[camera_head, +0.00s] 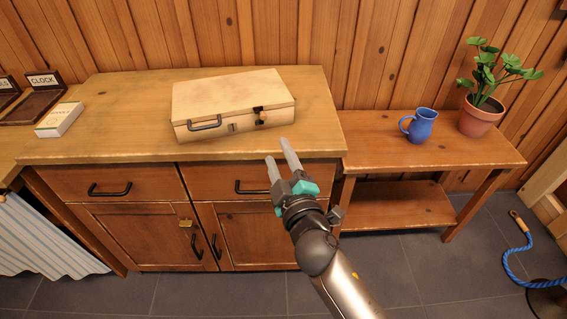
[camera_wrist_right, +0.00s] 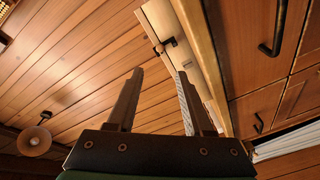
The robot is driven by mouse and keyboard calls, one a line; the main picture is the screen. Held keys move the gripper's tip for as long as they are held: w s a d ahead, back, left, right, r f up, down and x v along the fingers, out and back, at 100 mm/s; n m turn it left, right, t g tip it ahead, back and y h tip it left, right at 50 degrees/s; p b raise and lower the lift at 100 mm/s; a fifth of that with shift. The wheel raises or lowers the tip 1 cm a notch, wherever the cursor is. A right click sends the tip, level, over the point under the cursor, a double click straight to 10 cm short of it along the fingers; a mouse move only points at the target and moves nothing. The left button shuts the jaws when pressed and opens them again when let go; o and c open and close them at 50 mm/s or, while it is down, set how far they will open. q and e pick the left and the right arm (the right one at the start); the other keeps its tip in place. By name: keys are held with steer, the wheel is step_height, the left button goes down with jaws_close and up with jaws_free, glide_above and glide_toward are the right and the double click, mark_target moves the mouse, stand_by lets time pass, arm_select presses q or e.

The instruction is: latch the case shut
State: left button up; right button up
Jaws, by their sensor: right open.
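A cream case (camera_head: 228,96) lies on the wooden cabinet top with its lid down and its front facing me. A dark handle (camera_head: 205,123) is on the left of its front. A dark latch (camera_head: 262,115) with a brownish tab is at the right of the front; whether it is fastened is too small to tell. My right gripper (camera_head: 277,150) is open and empty, just in front of the cabinet edge, below and right of the latch, apart from the case. In the right wrist view, the case (camera_wrist_right: 156,22) shows beyond the fingers. My left gripper is not in view.
A small white box (camera_head: 59,120) and a clock stand (camera_head: 40,97) are at the left. A lower table (camera_head: 370,150) at the right holds a blue mug (camera_head: 420,125) and a potted plant (camera_head: 480,115). The cabinet top is clear around the case.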

steer(key=v, duration=0.3)
stand_by(0.6)
